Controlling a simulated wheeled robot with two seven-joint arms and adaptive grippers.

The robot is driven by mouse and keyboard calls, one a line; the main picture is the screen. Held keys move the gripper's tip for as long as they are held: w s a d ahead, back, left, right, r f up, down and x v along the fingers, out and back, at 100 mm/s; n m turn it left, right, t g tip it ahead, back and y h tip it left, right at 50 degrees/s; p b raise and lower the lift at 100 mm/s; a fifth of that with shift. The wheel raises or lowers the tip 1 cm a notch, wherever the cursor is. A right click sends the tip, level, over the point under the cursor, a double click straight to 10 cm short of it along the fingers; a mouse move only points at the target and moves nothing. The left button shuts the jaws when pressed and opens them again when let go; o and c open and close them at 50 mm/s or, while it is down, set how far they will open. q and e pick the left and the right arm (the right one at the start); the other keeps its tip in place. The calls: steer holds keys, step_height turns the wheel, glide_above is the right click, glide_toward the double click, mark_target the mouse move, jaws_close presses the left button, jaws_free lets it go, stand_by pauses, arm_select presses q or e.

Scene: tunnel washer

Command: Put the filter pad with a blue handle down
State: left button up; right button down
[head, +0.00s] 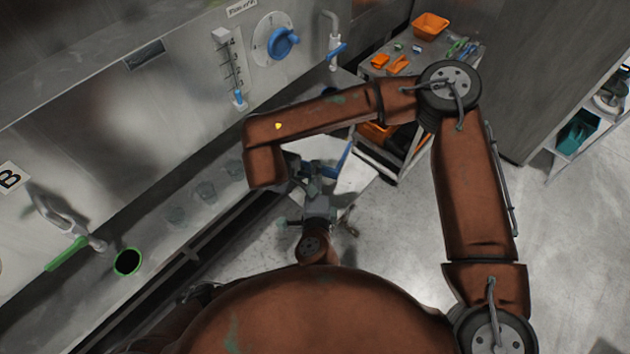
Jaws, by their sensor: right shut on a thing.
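The filter pad (356,180) is a pale flat panel in the middle of the head view, partly hidden by my right forearm and gripper. Its blue handle (344,157) shows at the gripper. My right gripper (312,174) is shut on the filter pad at the handle and holds it in front of the washer, beside the cart. The exact finger contact is hard to see. A grey gripper (318,206) on a brown wrist, apparently my left, is just below it; its finger state is unclear.
The steel washer (110,130) runs along the left, with a ledge, a blue knob (283,43), a blue-handled tap (335,50) and a green-rimmed port (128,262). A cart (380,158) with orange bins (430,26) stands beyond. Open floor (400,240) shows between my arm links.

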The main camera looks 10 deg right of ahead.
mark_target(314, 158)
arm_select(q)
steer(key=x, duration=0.9)
steer(key=shift+w+f, duration=0.1)
steer(key=shift+w, duration=0.25)
steer(key=shift+c, duration=0.2)
steer(key=shift+d, duration=0.1)
jaws_close()
arm_select(e)
steer(key=shift+f, duration=0.1)
steer(key=c, duration=1.9)
jaws_free()
steer(key=shift+c, duration=0.2)
